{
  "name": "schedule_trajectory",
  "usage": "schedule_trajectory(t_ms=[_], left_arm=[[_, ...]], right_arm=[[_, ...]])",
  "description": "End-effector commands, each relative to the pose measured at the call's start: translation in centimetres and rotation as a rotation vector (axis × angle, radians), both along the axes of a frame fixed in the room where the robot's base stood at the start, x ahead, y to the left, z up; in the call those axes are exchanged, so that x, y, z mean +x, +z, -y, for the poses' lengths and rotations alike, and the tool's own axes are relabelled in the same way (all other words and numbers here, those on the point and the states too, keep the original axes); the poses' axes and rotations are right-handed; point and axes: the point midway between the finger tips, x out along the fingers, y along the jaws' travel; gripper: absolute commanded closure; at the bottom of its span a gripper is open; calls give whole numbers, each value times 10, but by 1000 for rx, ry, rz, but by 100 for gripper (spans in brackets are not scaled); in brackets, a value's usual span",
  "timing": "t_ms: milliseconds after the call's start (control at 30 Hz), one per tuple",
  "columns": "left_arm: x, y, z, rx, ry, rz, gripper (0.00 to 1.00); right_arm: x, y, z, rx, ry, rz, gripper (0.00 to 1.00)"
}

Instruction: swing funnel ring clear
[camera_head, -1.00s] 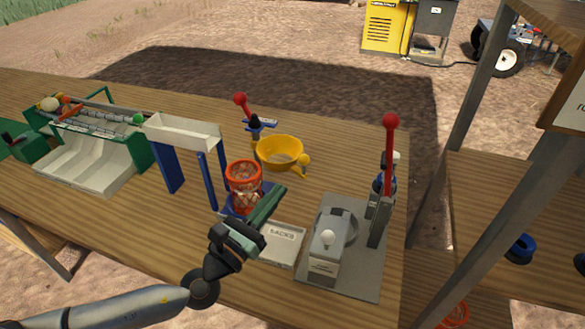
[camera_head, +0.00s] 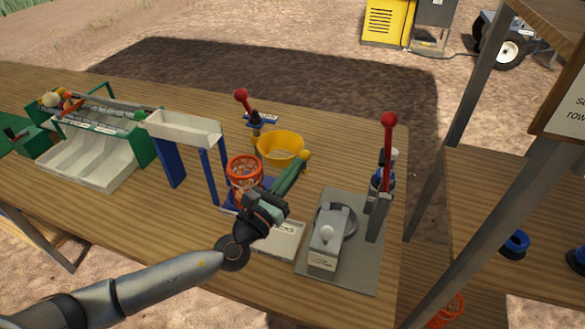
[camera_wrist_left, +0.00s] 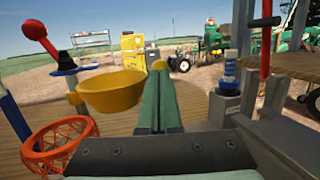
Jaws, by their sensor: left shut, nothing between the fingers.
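The yellow funnel ring (camera_head: 279,148) stands out to the right of its post, behind the orange mesh basket (camera_head: 243,171) and apart from it in the head view. A yellow knob (camera_head: 305,155) sits at its right front. My left gripper (camera_head: 301,164) is shut and empty, its green fingertips at the knob; I cannot tell whether they touch. In the left wrist view the funnel (camera_wrist_left: 112,92) is left of the closed fingers (camera_wrist_left: 158,75), and the knob (camera_wrist_left: 159,65) shows just beyond their tips. My right gripper is not in view.
A red-knobbed lever (camera_head: 241,96) stands behind the funnel. A grey machine (camera_head: 324,245) with a tall red lever (camera_head: 388,150) stands on the right. A white chute (camera_head: 184,128) on blue legs and a green-framed sorter (camera_head: 95,150) are on the left. The table is clear behind the funnel.

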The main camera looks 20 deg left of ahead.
Motion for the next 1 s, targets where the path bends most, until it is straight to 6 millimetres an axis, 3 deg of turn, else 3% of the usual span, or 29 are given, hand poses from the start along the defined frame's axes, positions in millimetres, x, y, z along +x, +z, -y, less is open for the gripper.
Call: schedule_trajectory(t_ms=[200, 500, 1000], left_arm=[[18, 4, 15, -7, 103, -1, 100], [59, 0, 36, -1, 114, 0, 100], [57, 3, 35, -2, 113, 3, 100]], right_arm=[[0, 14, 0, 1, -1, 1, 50], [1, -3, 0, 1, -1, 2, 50], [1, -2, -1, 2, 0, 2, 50]])
